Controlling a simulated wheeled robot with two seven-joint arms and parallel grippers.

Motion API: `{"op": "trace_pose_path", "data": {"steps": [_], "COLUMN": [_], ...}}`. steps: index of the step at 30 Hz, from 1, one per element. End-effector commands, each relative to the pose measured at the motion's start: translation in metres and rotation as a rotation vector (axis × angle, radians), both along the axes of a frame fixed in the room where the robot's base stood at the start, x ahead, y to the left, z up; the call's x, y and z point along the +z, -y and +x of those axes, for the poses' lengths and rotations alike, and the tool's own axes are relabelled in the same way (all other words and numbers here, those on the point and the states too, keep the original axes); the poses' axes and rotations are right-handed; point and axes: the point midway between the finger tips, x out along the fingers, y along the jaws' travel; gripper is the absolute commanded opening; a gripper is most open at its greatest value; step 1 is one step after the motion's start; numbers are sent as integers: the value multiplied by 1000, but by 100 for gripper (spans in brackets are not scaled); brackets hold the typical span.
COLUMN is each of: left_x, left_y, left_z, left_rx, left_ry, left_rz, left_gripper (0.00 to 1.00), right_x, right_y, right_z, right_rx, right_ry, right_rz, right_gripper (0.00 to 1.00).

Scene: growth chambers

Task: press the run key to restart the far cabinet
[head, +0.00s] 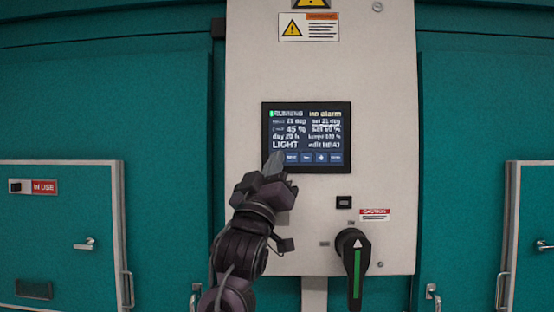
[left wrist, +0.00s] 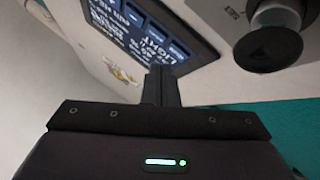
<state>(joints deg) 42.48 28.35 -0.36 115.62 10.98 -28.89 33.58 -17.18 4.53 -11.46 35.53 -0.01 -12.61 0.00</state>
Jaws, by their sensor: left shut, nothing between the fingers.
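The control screen (head: 306,137) is on a pale panel (head: 250,60) between teal cabinet doors. It has a green mark beside a word that looks like "RUNNING", and it reads "no alarm" and "LIGHT". A row of small blue keys (head: 321,157) runs along its bottom. My left gripper (head: 274,160) is shut and empty, its tip over the screen's lower left corner, hiding the left end of the key row. In the left wrist view, the shut fingers (left wrist: 160,85) reach the edge of the screen (left wrist: 140,28). I cannot tell whether they touch it. My right gripper is not in view.
A black rotary handle (head: 354,250) with a green stripe sticks out below right of the screen. A small black switch (head: 343,202) and a caution label (head: 374,214) are above it. Doors with handles (head: 85,244) flank the panel. The panel right of the screen is clear.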

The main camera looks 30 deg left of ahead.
Motion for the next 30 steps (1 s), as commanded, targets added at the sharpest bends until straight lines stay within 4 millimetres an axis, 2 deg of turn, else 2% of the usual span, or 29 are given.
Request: {"op": "trace_pose_path", "data": {"steps": [13, 30], "left_x": [-1, 0], "left_y": [23, 24], "left_z": [-36, -39], "left_rx": [-2, -1], "left_ry": [2, 0], "left_rz": [1, 1], "left_gripper": [0, 0], "right_x": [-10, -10], "right_y": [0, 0], "right_z": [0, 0], "right_rx": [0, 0], "right_ry": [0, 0], "right_rz": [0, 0], "right_gripper": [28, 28]}}
